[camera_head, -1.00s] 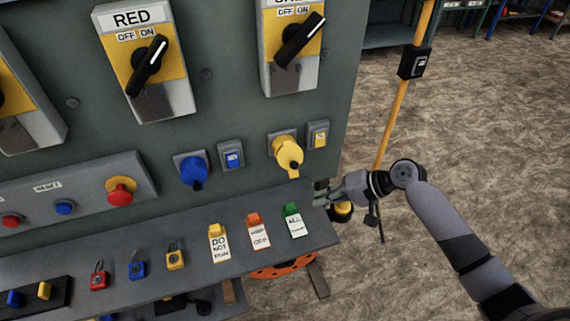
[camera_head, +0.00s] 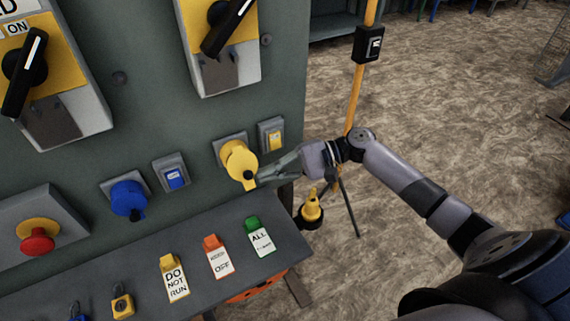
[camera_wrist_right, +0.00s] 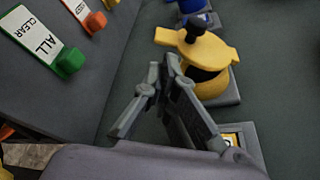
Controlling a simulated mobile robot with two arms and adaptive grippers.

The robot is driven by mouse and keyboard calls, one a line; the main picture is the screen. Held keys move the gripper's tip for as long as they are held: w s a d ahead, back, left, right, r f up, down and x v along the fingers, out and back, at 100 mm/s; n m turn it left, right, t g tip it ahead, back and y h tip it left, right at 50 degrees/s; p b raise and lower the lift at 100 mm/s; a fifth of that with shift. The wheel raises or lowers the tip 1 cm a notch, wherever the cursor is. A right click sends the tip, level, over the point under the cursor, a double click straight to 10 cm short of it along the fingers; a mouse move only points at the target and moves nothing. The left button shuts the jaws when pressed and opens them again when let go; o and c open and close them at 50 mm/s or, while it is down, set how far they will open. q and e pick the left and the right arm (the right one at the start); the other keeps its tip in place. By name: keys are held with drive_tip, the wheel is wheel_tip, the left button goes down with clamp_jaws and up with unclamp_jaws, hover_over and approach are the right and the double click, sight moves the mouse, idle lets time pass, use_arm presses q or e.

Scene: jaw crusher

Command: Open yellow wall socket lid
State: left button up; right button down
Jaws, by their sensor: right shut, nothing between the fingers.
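The yellow wall socket with its round lid (camera_head: 239,160) is on the grey-green panel, right of the blue socket (camera_head: 128,198). The lid looks closed in the head view; in the right wrist view the lid (camera_wrist_right: 205,50) shows a dark gap along its near side, and I cannot tell how far it stands off. My right gripper (camera_head: 262,181) is shut and empty, its fingertips beside the lower right of the lid. In the right wrist view the fingertips (camera_wrist_right: 164,66) are close to the lid's near edge; whether they touch is unclear. My left gripper is out of view.
A grey box with a yellow switch (camera_head: 272,138) sits right of the socket. Below, a shelf (camera_head: 215,291) holds tags and padlocks. A yellow plug (camera_head: 312,207) hangs below my right gripper. Open floor lies to the right.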

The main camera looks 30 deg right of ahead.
sight(246, 172)
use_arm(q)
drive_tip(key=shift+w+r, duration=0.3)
use_arm(e)
drive_tip(key=x, duration=0.2)
drive_tip(key=shift+a+f, duration=0.1)
drive_tip(key=shift+a, duration=0.25)
use_arm(q)
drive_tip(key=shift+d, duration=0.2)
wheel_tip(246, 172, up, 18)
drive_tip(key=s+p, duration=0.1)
drive_tip(key=p, duration=1.7)
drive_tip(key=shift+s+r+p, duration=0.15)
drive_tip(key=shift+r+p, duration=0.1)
drive_tip(key=shift+p, duration=0.15)
use_arm(e)
drive_tip(key=s+r+m+g+h, duration=0.1)
drive_tip(key=s+r+m+g, duration=0.2)
drive_tip(key=s+r+m, duration=0.2)
drive_tip(key=shift+r+m+g, duration=0.3)
drive_tip(key=shift+r+m, duration=0.5)
drive_tip(key=shift+r, duration=0.1)
drive_tip(key=shift+d, duration=0.1)
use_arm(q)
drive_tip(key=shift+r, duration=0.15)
use_arm(e)
drive_tip(key=shift+s, duration=0.1)
